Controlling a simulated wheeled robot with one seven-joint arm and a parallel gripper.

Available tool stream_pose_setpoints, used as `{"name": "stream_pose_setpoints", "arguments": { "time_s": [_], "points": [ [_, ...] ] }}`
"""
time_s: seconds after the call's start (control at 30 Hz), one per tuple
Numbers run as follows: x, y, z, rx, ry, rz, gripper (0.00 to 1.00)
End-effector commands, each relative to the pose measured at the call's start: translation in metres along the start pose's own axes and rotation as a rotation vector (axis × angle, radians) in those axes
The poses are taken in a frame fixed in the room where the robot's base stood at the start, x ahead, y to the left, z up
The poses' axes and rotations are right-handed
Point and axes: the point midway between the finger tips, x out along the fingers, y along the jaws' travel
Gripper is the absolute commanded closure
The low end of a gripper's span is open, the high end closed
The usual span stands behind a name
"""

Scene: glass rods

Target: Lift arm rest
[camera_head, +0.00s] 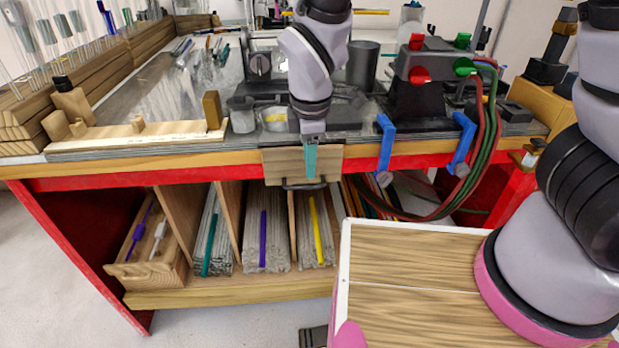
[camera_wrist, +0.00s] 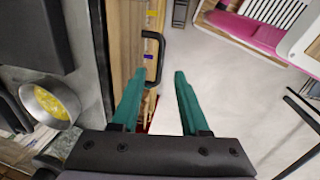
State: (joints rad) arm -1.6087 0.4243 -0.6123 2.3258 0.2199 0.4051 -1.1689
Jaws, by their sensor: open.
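The arm rest (camera_head: 281,166) is a wooden board hanging at the front edge of the workbench. A black handle (camera_head: 302,187) is fixed along its lower edge. The handle also shows in the wrist view (camera_wrist: 159,56), ahead of my fingertips. My gripper (camera_head: 310,175) has teal fingers pointing down in front of the board, just above the handle in the head picture. In the wrist view my gripper (camera_wrist: 158,74) is open and empty, with its fingers apart. The handle lies toward the left finger's side, beyond the tips. Contact with it cannot be told.
Blue clamps (camera_head: 385,143) sit on the bench edge to the right, near hanging red and green hoses (camera_head: 490,120). Below are shelves with glass rods (camera_head: 265,225). A metal cup with yellow contents (camera_wrist: 50,104) stands on the bench.

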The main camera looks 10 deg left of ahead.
Motion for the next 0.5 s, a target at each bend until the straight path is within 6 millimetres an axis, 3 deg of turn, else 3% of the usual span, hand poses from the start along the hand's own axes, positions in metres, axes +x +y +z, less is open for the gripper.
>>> {"name": "stream_pose_setpoints", "arguments": {
  "time_s": [0.2,0.5],
  "points": [
    [0.040,0.000,0.002,0.004,-0.004,-0.002,0.55],
    [0.061,0.000,0.001,0.003,0.000,0.000,0.55]
  ]
}}
